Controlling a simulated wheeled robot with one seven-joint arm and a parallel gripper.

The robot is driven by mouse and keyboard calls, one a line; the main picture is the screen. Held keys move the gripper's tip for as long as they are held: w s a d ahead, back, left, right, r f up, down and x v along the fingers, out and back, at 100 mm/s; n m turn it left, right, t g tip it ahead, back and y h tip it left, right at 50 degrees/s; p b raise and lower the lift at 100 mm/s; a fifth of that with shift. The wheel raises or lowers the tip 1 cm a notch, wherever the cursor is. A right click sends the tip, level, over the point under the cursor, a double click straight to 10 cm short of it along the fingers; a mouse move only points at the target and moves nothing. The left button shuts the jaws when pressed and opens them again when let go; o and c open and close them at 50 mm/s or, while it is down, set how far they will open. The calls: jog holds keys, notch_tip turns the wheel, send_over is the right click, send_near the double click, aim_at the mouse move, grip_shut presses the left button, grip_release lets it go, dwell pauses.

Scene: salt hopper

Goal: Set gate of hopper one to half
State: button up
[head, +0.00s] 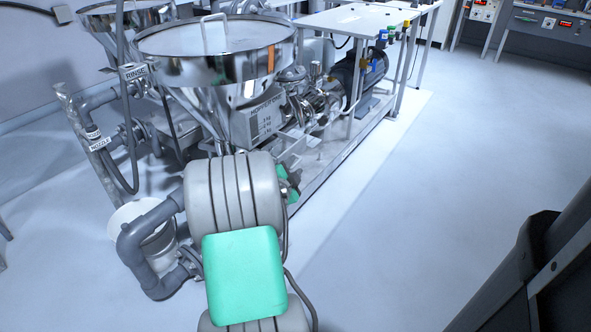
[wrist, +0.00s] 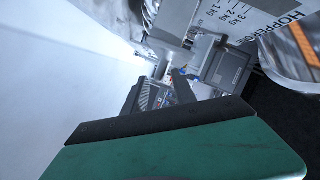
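Hopper one (head: 225,60) is the near steel bowl with a lid and handle in the head view. Its scale plate (head: 262,118), with kg marks, sits below the bowl. The plate also shows at the top right of the wrist view (wrist: 238,15). A grey metal bracket (wrist: 200,48) and a grey box-shaped part (wrist: 229,68) lie below the plate there. I cannot tell which part is the gate or how far it is open. My gripper (wrist: 158,84) has its two dark fingers apart with nothing visibly held, near the bracket. My arm hides it in the head view.
A second hopper (head: 125,15) stands behind at the left. Grey piping (head: 150,250) and a white bucket (head: 140,222) are left of my arm. A pump motor (head: 360,75) and white table (head: 360,18) stand beyond. The floor at the right (head: 450,180) is clear.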

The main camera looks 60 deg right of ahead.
jog(key=x, duration=0.2)
jog(key=shift+d+f, duration=0.1)
jog(key=shift+d, duration=0.15)
grip_shut()
dwell(1.2)
